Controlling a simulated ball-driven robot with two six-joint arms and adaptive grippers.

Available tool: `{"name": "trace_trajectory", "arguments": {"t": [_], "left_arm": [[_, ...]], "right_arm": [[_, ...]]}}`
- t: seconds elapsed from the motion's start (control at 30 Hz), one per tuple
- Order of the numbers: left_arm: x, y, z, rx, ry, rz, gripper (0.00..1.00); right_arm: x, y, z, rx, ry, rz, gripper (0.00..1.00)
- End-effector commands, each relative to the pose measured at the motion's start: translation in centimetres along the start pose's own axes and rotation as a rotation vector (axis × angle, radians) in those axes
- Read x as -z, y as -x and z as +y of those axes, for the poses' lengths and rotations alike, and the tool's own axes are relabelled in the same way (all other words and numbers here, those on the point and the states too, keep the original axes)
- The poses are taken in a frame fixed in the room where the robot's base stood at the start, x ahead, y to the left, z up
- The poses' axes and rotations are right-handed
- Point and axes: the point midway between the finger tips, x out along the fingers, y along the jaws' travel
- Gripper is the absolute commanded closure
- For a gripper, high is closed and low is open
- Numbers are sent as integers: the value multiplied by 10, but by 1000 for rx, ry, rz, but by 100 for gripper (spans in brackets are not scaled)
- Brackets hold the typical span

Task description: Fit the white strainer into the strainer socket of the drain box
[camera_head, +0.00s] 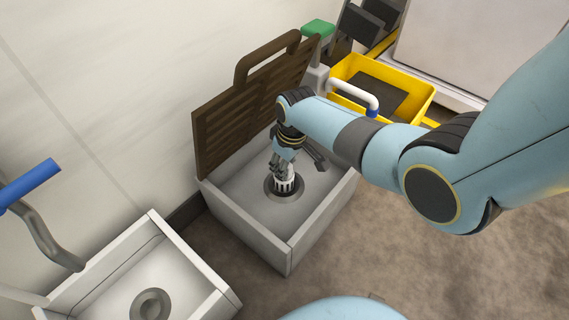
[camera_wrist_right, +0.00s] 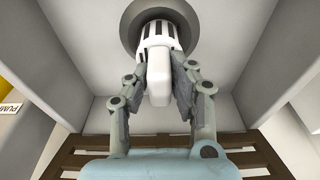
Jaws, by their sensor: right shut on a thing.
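The drain box (camera_head: 245,215) is an open grey-white box with a brown slatted lid (camera_head: 240,110) raised at its back. The strainer socket (camera_head: 270,188) is a dark grey ring in its floor; it also shows in the right wrist view (camera_wrist_right: 130,27). The white strainer (camera_head: 287,183) has dark slots and stands at the socket. My right gripper (camera_head: 281,165) is shut on the strainer's white grip (camera_wrist_right: 157,78), with one finger on each side. The strainer's slotted end (camera_wrist_right: 157,38) lies over the ring's opening; I cannot tell how deep it sits. My left gripper is not in view.
A second open white box (camera_head: 105,262) with a round grey drain (camera_head: 150,305) stands at the lower left, below a blue-handled pipe (camera_head: 30,187). A yellow tray (camera_head: 415,92) lies behind my right arm. The brown floor in front is clear.

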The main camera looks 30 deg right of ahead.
Motion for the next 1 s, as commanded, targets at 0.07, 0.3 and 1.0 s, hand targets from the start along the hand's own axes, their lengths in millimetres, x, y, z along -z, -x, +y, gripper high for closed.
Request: {"name": "trace_trajectory", "arguments": {"t": [0.07,0.3,1.0], "left_arm": [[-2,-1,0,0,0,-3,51],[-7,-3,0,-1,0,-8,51],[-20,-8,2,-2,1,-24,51]], "right_arm": [[0,-3,0,0,0,0,100],[-1,-9,0,0,0,0,100],[-4,-26,0,0,0,0,100]]}}
